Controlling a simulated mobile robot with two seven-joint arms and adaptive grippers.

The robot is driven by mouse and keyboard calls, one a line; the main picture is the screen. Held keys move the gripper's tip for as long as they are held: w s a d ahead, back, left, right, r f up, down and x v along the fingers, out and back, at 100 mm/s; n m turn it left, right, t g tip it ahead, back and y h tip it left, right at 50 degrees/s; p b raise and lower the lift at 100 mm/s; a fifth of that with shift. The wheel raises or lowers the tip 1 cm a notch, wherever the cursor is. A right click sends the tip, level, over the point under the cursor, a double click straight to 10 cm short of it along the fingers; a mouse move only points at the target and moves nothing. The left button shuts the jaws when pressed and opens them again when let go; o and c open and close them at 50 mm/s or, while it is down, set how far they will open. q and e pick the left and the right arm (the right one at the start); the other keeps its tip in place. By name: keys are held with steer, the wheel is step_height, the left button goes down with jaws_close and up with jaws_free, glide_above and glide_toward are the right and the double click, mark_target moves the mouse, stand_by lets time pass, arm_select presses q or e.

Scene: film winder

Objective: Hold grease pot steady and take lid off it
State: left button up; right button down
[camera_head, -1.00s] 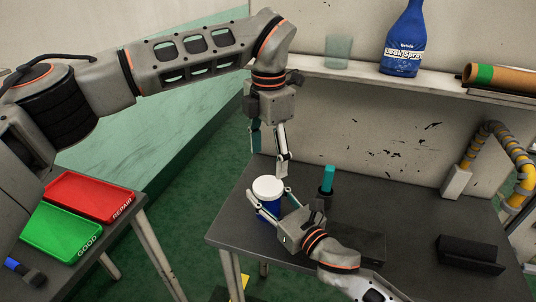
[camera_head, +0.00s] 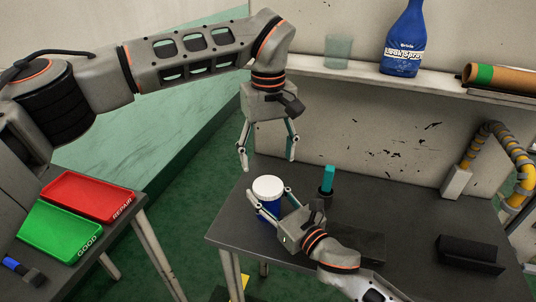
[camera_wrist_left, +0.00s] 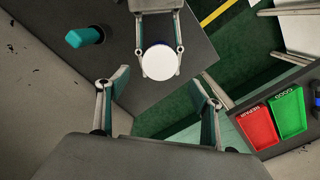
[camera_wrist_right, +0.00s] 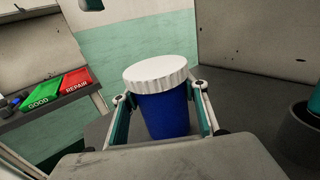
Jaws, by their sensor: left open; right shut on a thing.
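The grease pot is a blue jar (camera_head: 270,208) with a white ribbed lid (camera_head: 268,188), upright on the dark table. In the right wrist view the blue body (camera_wrist_right: 165,114) stands between my fingers with the white lid (camera_wrist_right: 156,74) seated on top. My right gripper (camera_head: 270,204) is shut on the pot's body from the front. My left gripper (camera_head: 267,162) is open and empty, pointing down above the lid and apart from it. In the left wrist view the round lid (camera_wrist_left: 160,62) shows beyond my open left fingers (camera_wrist_left: 161,88).
A teal-handled tool in a dark holder (camera_head: 327,182) stands right of the pot. A black block (camera_head: 470,254) lies at the table's right. Red (camera_head: 92,196) and green (camera_head: 60,231) trays are on a left table. A shelf (camera_head: 440,91) holds a blue bottle (camera_head: 404,40).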

mark_target(268, 185)
arm_select(q)
steer(key=m, duration=0.2)
steer(key=shift+m, duration=0.4)
steer(key=shift+f, duration=4.05)
steer(key=shift+c, duration=0.4)
